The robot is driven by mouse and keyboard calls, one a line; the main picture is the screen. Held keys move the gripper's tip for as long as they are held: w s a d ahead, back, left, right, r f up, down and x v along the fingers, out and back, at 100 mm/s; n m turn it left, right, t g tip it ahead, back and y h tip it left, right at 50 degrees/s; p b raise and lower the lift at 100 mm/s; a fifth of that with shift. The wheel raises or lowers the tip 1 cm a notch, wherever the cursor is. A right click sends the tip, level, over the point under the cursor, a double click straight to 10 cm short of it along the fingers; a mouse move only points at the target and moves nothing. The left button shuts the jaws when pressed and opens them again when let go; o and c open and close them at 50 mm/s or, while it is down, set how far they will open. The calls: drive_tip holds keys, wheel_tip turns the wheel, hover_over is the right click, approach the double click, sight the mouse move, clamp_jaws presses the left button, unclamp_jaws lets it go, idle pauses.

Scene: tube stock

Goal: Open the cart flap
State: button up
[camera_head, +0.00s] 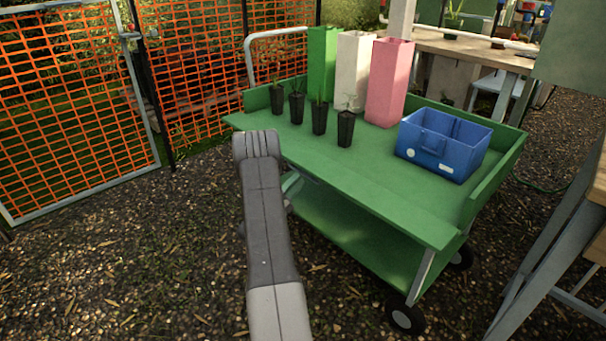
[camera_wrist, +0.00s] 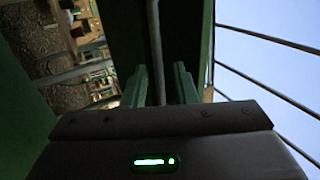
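The green cart (camera_head: 400,185) stands in the middle of the head view, with a raised wall on its right side. Its front flap (camera_head: 405,222) is a long green board along the near edge. It looks about level with the deck, sticking out toward me. My arm reaches to the cart's near left side, and its end is largely hidden there in the head view. In the wrist view my gripper (camera_wrist: 160,88) has two green-looking fingers with a gap between them. A thin grey bar (camera_wrist: 155,40) shows in that gap; I cannot tell whether they touch it.
Several black pots (camera_head: 319,118), tall green, white and pink containers (camera_head: 388,85) and a blue crate (camera_head: 440,142) stand on the cart. An orange mesh fence (camera_head: 60,110) is at the left. A table leg (camera_head: 545,265) stands close on the right. Gravel is clear in front.

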sight(303, 174)
drive_tip(key=p+v, duration=0.1)
drive_tip(key=v, duration=0.8)
drive_tip(key=shift+s+p, duration=0.15)
drive_tip(key=shift+p, duration=0.15)
drive_tip(key=shift+a, duration=0.15)
drive_tip(key=b+x, duration=0.3)
drive_tip(key=x, duration=1)
drive_tip(key=shift+d, duration=0.25)
drive_tip(key=shift+w+r, duration=0.2)
